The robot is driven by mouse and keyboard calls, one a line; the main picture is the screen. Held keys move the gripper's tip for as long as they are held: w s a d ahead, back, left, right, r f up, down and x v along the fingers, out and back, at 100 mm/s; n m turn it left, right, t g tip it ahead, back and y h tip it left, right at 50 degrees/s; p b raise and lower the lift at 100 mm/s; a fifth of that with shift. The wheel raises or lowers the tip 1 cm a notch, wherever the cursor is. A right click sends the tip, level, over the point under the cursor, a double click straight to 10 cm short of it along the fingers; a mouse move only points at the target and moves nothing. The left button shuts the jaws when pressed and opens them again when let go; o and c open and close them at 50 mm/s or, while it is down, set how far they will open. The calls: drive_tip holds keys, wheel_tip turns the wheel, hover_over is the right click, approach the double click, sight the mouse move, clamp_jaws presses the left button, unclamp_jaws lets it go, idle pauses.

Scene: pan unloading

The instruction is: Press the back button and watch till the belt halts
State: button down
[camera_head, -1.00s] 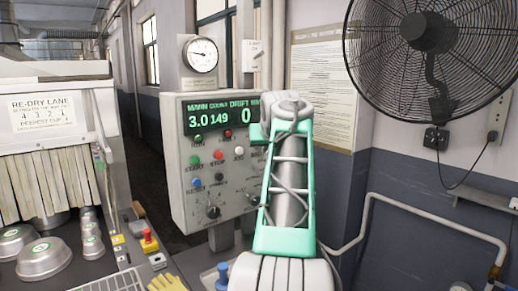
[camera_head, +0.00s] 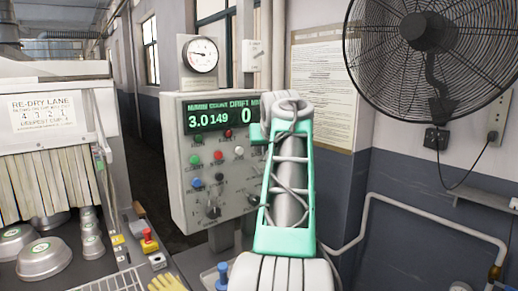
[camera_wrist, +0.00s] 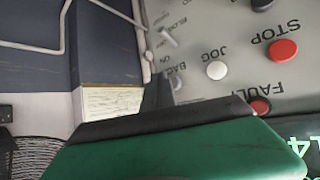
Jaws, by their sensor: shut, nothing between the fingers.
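The grey control panel (camera_head: 180,200) stands in the middle of the head view. Its green display (camera_head: 220,116) reads 3.0, 149 and 0. In the wrist view, the "BACK" label (camera_wrist: 174,80) shows partly beside the dark fingers of my gripper (camera_wrist: 158,92), which are shut and empty at the panel. The back button itself is mostly or wholly hidden behind them; I cannot tell whether they touch it. The white jog button (camera_wrist: 217,70) is clear beside them. The head view hides my fingertips behind my arm. The lane (camera_head: 55,222) with metal pans (camera_head: 42,258) is at the left.
The red stop button (camera_wrist: 284,50) and a red fault lamp (camera_wrist: 260,106) are near my gripper. A yellow box with a red button (camera_head: 149,241) and a yellow glove (camera_head: 166,283) lie beside the lane. A fan (camera_head: 428,40) hangs at the right.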

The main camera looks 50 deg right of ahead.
drive_tip(key=shift+w, duration=0.1)
drive_tip(key=shift+w+d+p, duration=0.1)
drive_tip(key=shift+w+p, duration=0.2)
